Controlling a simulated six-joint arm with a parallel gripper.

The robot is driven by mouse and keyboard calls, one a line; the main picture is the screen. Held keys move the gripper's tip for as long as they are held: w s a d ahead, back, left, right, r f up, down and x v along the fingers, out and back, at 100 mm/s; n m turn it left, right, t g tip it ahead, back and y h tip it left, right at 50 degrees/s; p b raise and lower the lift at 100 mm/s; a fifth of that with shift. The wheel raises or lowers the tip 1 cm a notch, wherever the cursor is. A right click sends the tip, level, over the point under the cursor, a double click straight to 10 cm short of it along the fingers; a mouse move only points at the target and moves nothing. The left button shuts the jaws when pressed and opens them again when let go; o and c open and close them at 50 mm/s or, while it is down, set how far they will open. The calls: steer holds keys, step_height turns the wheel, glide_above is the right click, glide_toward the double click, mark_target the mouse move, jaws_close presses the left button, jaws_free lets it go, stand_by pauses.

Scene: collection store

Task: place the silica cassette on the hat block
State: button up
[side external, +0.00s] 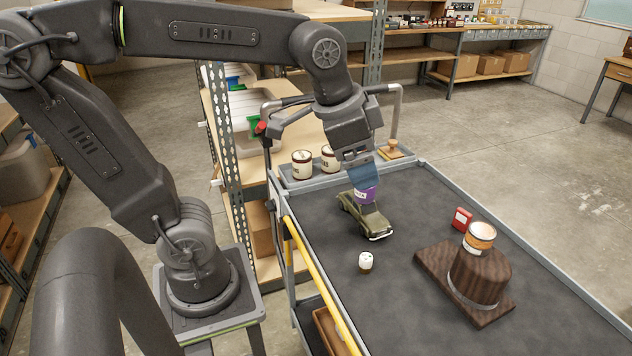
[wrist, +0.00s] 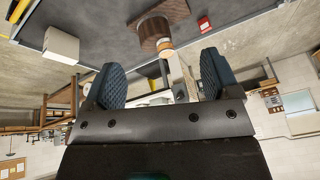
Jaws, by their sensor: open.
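The hat block (side external: 482,274) is a dark wooden dome with a grey band on a flat wooden board, at the right of the grey table. A round tin (side external: 480,236) with a pale top and orange band stands on its top. A small red box (side external: 461,220) stands behind the block. I cannot tell for sure which is the silica cassette. My gripper (side external: 363,176) is open above an olive toy car (side external: 367,214), away from the hat block. A purple object (side external: 364,194) shows at the fingertips over the car; the wrist view shows nothing held between the fingers (wrist: 162,78).
A small white-topped object (side external: 366,262) stands in front of the car. Two pale tins (side external: 302,164) and a wooden stamp-like piece (side external: 393,149) stand at the table's back. A raised rim (side external: 545,262) edges the table. The front middle is clear.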

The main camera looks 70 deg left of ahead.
steer(key=s+f+n+t, duration=0.1)
steer(key=s+f+n, duration=0.2)
steer(key=s, duration=0.3)
steer(key=shift+s+a+f+n, duration=0.3)
steer(key=shift+a+f+n, duration=0.1)
steer(key=shift+a+f, duration=0.05)
